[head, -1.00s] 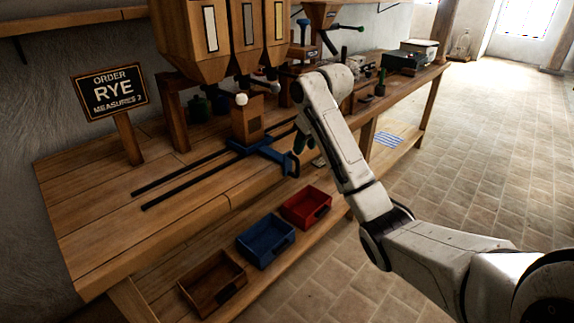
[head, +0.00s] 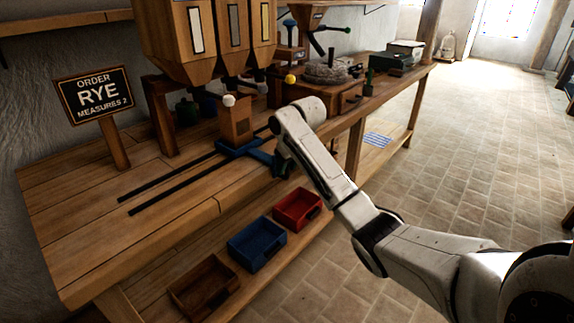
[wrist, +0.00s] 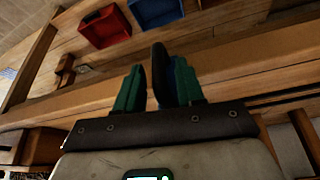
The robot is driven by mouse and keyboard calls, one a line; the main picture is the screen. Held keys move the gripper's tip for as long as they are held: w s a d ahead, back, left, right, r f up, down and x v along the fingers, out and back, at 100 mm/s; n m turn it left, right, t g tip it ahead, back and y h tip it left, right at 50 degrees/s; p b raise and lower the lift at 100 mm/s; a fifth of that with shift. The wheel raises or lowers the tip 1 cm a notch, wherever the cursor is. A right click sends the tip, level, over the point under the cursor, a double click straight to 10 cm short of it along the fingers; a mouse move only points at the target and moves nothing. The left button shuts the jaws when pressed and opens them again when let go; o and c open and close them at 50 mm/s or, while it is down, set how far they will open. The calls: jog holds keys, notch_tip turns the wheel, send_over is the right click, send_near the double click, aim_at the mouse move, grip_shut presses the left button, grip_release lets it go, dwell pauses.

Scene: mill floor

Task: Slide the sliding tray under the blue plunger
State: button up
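The sliding tray (head: 238,149) is a blue base with a wooden box on it. It sits on two dark rails on the bench, below the hoppers, and its blue arm reaches toward the bench's front edge. My gripper is hidden behind my arm's end in the head view, close to the tray's blue arm. In the wrist view my gripper (wrist: 155,78) has teal fingers, with a dark upright piece between them and a narrow gap at its left. Whether that piece is a handle or a finger pad is unclear. A blue knob (head: 289,23) shows behind the hoppers; whether it is the blue plunger is unclear.
An order sign (head: 95,95) reads RYE, measures 2. Brown, blue (head: 257,243) and red (head: 297,209) bins stand on the lower shelf. The floor at right is clear.

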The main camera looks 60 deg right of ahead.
grip_shut()
jog(key=shift+d, duration=0.15)
dwell(0.4)
